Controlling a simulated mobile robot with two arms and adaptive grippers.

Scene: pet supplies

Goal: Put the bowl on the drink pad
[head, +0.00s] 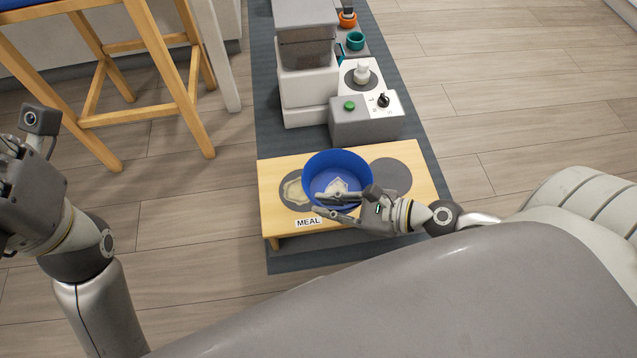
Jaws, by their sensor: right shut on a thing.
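A blue bowl (321,168) is upright over the middle of a low wooden stand, between two dark round pads. A pale patch shows inside it. My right gripper (323,205) is shut on its near rim. The right pad (391,178) is bare; its label, if any, is hidden by my gripper. The left pad (290,206) has a pale shape on it and sits behind the "MEAL" label (307,222). I cannot tell whether the bowl touches the stand. My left gripper (22,205) is at the left edge, far from the stand, with its fingertips not clearly visible.
The wooden stand (424,198) rests on a dark grey mat (273,136). Behind it are a grey control box (365,125) with a green button and a tall grey-white dispenser (306,85). A wooden stool (168,75) stands at the left. Floor at the right is clear.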

